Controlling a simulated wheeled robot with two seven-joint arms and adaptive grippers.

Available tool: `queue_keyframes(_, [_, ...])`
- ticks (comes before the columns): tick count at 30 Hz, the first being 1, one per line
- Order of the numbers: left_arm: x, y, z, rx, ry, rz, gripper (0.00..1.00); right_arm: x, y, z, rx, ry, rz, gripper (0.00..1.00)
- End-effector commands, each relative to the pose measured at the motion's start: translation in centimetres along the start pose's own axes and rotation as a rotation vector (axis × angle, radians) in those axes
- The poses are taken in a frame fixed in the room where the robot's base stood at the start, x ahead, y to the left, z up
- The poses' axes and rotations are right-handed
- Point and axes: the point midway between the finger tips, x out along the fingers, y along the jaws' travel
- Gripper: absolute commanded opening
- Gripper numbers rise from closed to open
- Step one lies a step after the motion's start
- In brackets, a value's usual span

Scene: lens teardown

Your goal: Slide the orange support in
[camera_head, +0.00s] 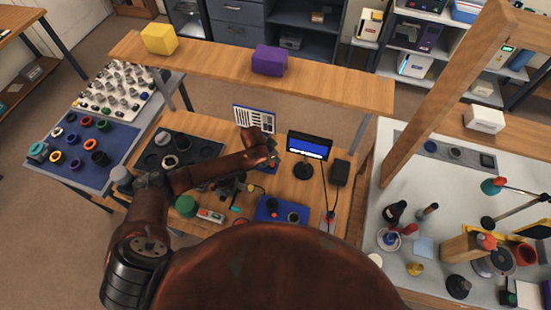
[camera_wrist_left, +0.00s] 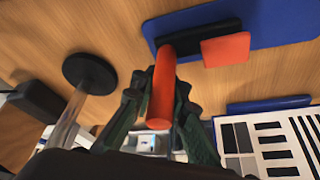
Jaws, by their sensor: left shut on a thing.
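In the left wrist view an orange-red rod, the orange support (camera_wrist_left: 162,88), stands between the two dark green fingers of my left gripper (camera_wrist_left: 158,98), which is shut on it. Its far end overlaps the left end of a black part (camera_wrist_left: 215,35) on a blue mat (camera_wrist_left: 275,22); I cannot tell whether they touch. An orange-red block (camera_wrist_left: 226,49) sits against that black part. In the head view my left gripper (camera_head: 268,160) is beside the monitor, and the support is too small to make out. My right gripper is not in view.
A small monitor (camera_head: 308,147) on a round black base (camera_wrist_left: 90,72) stands close to my left gripper. A white chart board (camera_head: 254,120) stands behind. A dark tray (camera_head: 205,150) and a blue pad (camera_head: 268,216) lie on the wooden bench. A shelf (camera_head: 330,88) spans above the rear.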

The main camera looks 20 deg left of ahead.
Motion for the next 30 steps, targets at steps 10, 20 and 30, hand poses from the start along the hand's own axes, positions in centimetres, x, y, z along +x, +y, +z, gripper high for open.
queue_keyframes(10, [0.0, 0.1, 0.0, 0.000, 0.000, 0.001, 0.00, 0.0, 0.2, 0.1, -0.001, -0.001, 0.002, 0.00])
queue_keyframes(20, [-1.5, -4.7, 2.8, -0.004, -0.004, -0.004, 0.00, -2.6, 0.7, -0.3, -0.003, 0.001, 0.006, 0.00])
queue_keyframes(30, [-1.7, -6.8, 4.1, 0.000, -0.002, -0.002, 0.00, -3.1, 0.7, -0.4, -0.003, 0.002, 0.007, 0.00])
